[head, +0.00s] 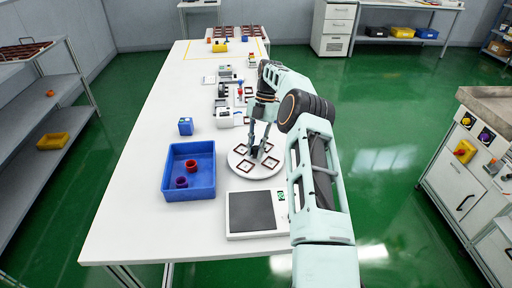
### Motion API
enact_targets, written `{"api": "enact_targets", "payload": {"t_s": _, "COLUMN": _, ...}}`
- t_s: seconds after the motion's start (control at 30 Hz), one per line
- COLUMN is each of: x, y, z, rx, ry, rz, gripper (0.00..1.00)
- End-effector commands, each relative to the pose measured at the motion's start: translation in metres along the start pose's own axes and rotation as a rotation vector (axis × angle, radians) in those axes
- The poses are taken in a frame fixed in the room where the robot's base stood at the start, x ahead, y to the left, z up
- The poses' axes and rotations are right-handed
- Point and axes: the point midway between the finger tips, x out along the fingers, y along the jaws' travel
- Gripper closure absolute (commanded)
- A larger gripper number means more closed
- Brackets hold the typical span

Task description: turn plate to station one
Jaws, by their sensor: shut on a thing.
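The round white plate (258,174) lies flat on the long white table, right of the blue bin. Several dark-framed square pockets sit around its top. My gripper (256,152) points down over the middle of the plate, with its dark fingers low among the squares. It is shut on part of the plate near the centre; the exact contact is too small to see. My arm comes in from the right and hides part of the plate's right side. No station label is readable.
A scale with a dark top (251,212) lies in front. The table's left front is clear.

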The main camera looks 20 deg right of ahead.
Motion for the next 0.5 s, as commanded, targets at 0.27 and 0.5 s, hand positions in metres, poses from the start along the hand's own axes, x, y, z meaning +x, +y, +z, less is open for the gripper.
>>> {"api": "enact_targets", "payload": {"t_s": 0.27, "x": -0.0014, "y": 0.0004, "z": -0.0007, "rx": -0.244, "ry": -0.001, "rz": -0.102, "gripper": 1.0}}
{"api": "enact_targets", "payload": {"t_s": 0.5, "x": -0.0005, "y": 0.0001, "z": -0.0005, "rx": -0.401, "ry": 0.0, "rz": -0.164, "gripper": 1.0}}
